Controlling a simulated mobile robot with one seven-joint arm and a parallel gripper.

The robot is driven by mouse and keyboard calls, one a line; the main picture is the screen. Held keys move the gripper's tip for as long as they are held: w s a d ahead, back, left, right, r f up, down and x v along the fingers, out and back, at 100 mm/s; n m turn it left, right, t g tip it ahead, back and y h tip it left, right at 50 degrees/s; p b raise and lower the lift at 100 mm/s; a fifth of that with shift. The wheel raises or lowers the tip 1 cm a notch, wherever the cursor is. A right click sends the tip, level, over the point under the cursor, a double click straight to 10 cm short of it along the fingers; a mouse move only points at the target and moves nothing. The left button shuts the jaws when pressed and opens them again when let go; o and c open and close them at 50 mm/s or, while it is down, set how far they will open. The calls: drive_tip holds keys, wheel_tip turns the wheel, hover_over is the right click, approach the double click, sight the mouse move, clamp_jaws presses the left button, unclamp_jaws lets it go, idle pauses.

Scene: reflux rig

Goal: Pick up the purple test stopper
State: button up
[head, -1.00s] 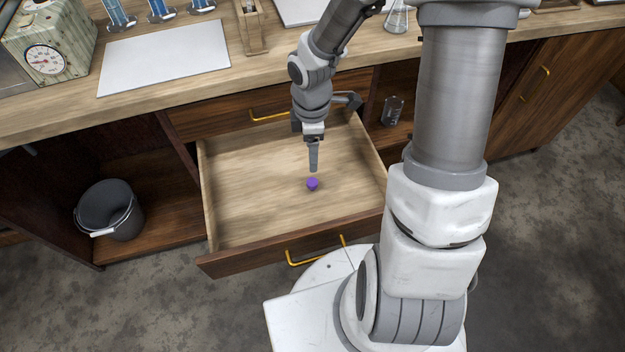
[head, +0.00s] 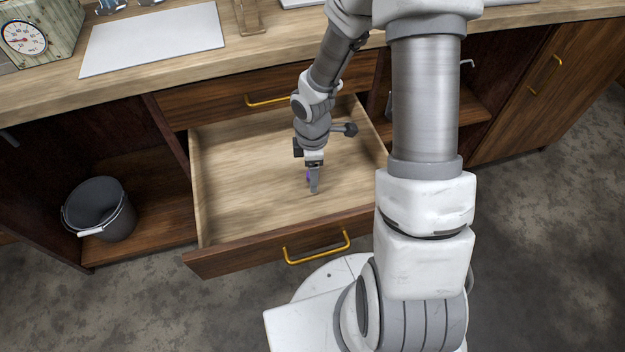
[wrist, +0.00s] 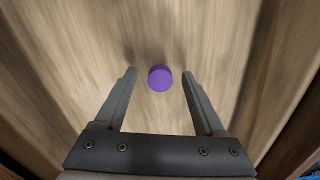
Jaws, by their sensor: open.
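The purple test stopper (wrist: 160,78) lies on the bare floor of the open wooden drawer. In the wrist view it sits between the tips of my gripper (wrist: 159,73), with a clear gap to each finger. In the head view the stopper (head: 308,176) is mostly hidden behind the finger of my gripper (head: 314,190), and only a sliver of purple shows. My gripper is open and points down into the drawer (head: 235,205). I cannot tell its exact height above the drawer floor.
The drawer walls and its front with a yellow handle (head: 317,247) surround my gripper. The rest of the drawer floor is empty. A grey bucket (head: 100,208) stands in the open cabinet at left. The worktop (head: 270,55) lies behind, with a white sheet (head: 152,38).

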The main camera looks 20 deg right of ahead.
drive_tip(key=shift+f, duration=0.7)
drive_tip(key=shift+r, duration=0.1)
drive_tip(key=shift+c, duration=0.4)
clamp_jaws()
